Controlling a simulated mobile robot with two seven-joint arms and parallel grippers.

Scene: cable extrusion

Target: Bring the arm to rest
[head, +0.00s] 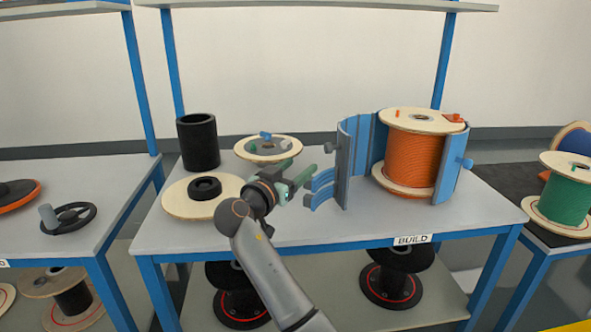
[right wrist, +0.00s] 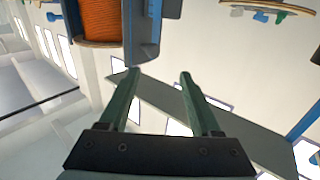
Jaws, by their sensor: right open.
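My right arm (head: 268,275) reaches up from the bottom of the head view over the front of the table marked BUILD. Its gripper (head: 307,181) is above the table, left of the blue curved guard (head: 357,150). In the right wrist view the two green fingers (right wrist: 160,85) stand apart with nothing between them. The orange cable spool (head: 412,155) stands upright on the table, partly enclosed by the blue guard; it also shows at the top of the right wrist view (right wrist: 97,20). My left gripper is not in view.
On the table (head: 370,225) are a black cylinder (head: 198,142), a wooden disc (head: 180,198) with a black ring (head: 204,188), and another wooden flange (head: 250,150). A green spool (head: 566,195) stands on the right table. A black handwheel (head: 75,217) lies on the left table.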

